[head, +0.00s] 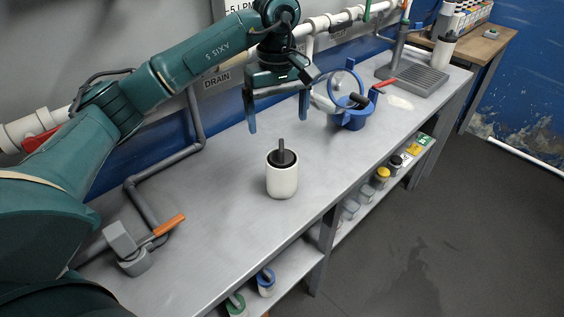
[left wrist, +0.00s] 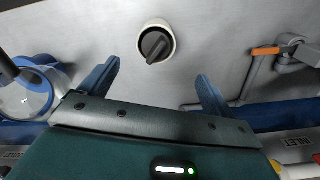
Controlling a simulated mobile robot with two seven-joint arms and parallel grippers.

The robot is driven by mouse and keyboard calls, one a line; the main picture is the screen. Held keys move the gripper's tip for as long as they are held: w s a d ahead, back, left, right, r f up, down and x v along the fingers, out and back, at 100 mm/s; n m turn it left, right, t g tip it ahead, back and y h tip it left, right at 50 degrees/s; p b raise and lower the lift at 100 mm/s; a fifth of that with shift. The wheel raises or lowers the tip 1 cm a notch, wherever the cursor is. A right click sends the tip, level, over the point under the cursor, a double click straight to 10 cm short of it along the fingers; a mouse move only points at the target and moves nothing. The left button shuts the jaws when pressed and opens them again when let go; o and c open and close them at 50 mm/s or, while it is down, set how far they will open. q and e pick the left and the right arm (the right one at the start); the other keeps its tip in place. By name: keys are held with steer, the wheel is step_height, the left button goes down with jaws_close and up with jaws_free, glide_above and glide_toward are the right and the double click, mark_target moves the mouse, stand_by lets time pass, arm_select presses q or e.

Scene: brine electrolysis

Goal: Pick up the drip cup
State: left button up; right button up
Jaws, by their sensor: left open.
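A white cup (head: 282,183), which I take to be the drip cup, stands upright on the grey bench. A dark stopper with an upright handle sits in its top. In the left wrist view the cup (left wrist: 145,28) shows beyond the fingers, near the top middle. My left gripper (head: 278,124) is open and empty, above and behind the cup, pointing down. Its two spread fingers also show in the left wrist view (left wrist: 156,72), with a gap between them and the cup. My right gripper is not in view.
A blue stand with a clear round part (head: 351,118) is right of the cup. A grey device with an orange handle (head: 130,246) is at the left. Grey pipe (head: 150,205) runs along the bench's back. A drain tray (head: 412,79) stands at the far end. Bench around the cup is clear.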

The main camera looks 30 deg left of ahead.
mark_target(282, 159)
arm_select(q)
step_height(282, 159, down, 8)
steer(key=shift+r+p, duration=0.25)
steer(key=shift+p, duration=0.05)
steer(key=shift+w+d+f+p, duration=0.15)
steer(key=shift+f+p, duration=0.1)
steer(key=shift+f, duration=1.1)
steer(key=shift+w+d+f+p, duration=0.15)
steer(key=shift+f+p, duration=0.1)
steer(key=shift+f, duration=1.1)
steer(key=shift+c, duration=0.2)
steer(key=shift+r, duration=0.1)
steer(key=c, duration=1.3)
